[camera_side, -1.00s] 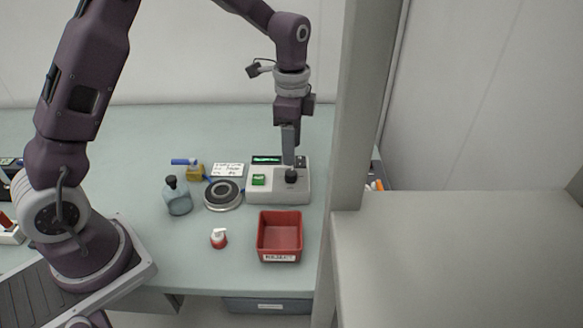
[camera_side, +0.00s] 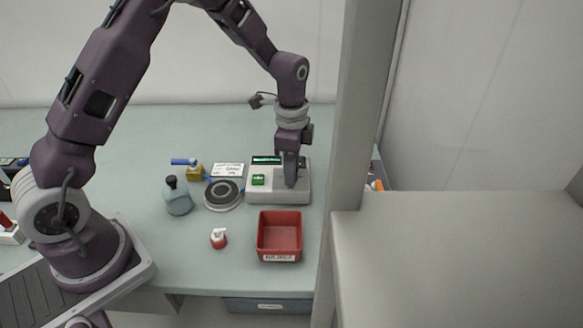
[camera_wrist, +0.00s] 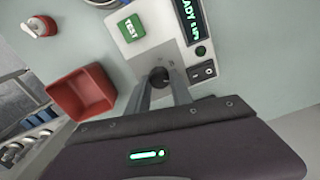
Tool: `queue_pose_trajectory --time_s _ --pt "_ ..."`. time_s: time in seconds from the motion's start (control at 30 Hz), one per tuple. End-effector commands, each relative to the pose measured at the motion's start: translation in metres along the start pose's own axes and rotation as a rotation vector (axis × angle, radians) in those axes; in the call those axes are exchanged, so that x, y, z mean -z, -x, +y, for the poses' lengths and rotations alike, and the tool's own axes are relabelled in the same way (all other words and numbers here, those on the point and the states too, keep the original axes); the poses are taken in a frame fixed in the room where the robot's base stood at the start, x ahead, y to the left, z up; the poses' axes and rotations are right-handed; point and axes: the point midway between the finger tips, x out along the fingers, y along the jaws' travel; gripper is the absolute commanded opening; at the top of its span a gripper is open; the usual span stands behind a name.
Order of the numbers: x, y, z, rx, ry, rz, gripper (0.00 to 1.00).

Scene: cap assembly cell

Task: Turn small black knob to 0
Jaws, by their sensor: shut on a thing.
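The small black knob (camera_wrist: 159,76) is on the grey-white tester box (camera_side: 262,194), right of the green TEST button (camera_side: 258,180). In the wrist view the knob sits between the tips of my gripper (camera_wrist: 162,84), which is shut on it. In the side view my gripper (camera_side: 291,183) reaches down onto the box and hides the knob. The marks around the knob are too small to read, so its setting cannot be told. The box has a lit green display (camera_wrist: 191,18) reading partly "READY".
A red bin (camera_side: 280,237) stands in front of the box. A round black-topped plate (camera_side: 223,194), a grey bottle (camera_side: 177,196) and a small red-and-white bottle (camera_side: 218,238) are to the left. A grey post (camera_side: 350,130) rises at the right.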

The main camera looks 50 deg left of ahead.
Motion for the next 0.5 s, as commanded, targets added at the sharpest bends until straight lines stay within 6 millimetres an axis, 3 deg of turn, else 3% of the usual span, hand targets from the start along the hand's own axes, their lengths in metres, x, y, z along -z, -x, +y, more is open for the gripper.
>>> queue_pose_trajectory --time_s 0.27,0.5 --pt "0.0 0.0004 0.0004 -0.001 0.035 -0.001 0.0" --pt "-0.0004 0.0003 -0.0001 -0.001 0.179 -0.002 0.0"
